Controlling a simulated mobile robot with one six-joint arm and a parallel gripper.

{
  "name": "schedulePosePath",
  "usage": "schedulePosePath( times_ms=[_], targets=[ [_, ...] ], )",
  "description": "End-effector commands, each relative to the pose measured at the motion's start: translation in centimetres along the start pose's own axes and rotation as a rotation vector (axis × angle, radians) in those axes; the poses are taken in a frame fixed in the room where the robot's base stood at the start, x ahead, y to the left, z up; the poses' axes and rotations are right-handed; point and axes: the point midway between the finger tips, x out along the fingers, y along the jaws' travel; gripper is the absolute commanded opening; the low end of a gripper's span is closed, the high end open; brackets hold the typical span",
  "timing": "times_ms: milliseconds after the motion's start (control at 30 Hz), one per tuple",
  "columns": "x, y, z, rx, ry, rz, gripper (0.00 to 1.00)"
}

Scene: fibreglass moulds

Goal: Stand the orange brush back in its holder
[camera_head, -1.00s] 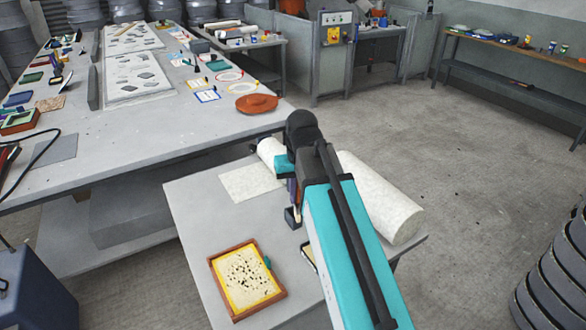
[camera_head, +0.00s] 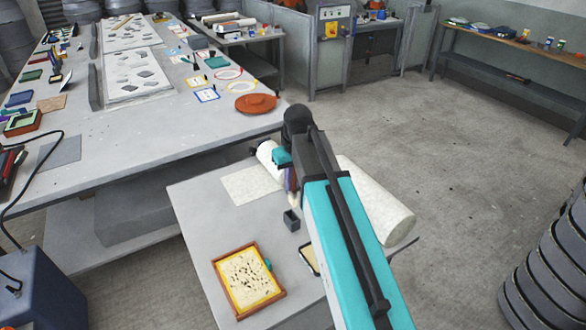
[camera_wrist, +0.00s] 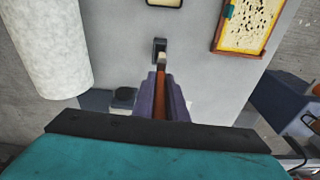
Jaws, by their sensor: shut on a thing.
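My gripper (camera_head: 290,178) is above the small grey table, with its dark purple fingers pointing down. In the wrist view the fingers (camera_wrist: 161,84) are shut on the orange brush (camera_wrist: 159,104), whose handle runs between them. The brush's pale bristle end (camera_head: 293,199) points down. The holder (camera_head: 291,220) is a small dark open box standing upright on the table. The bristle end appears just above and beside its opening. In the wrist view the bristle end overlaps the near edge of the holder (camera_wrist: 160,44), so the exact gap is hard to judge.
A white roll (camera_head: 378,203) lies at the table's right side. A wood-framed tray with a speckled yellow-edged panel (camera_head: 248,280) lies at the front. A pale sheet (camera_head: 252,185) lies behind. A dark-rimmed tray (camera_head: 308,260) is partly hidden by my arm. Bare tabletop surrounds the holder.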

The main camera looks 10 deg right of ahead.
Motion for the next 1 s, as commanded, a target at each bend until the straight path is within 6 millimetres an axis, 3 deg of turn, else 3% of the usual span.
schedulePosePath(
  times_ms=[233,833,1000],
  targets=[
    [-0.59,0.33,-1.19,-0.052,0.001,-0.007,0.00],
    [-0.52,0.43,-1.16,-0.056,0.001,-0.007,0.00],
    [0.31,0.45,-1.06,-0.055,0.001,-0.007,0.00]
  ],
)
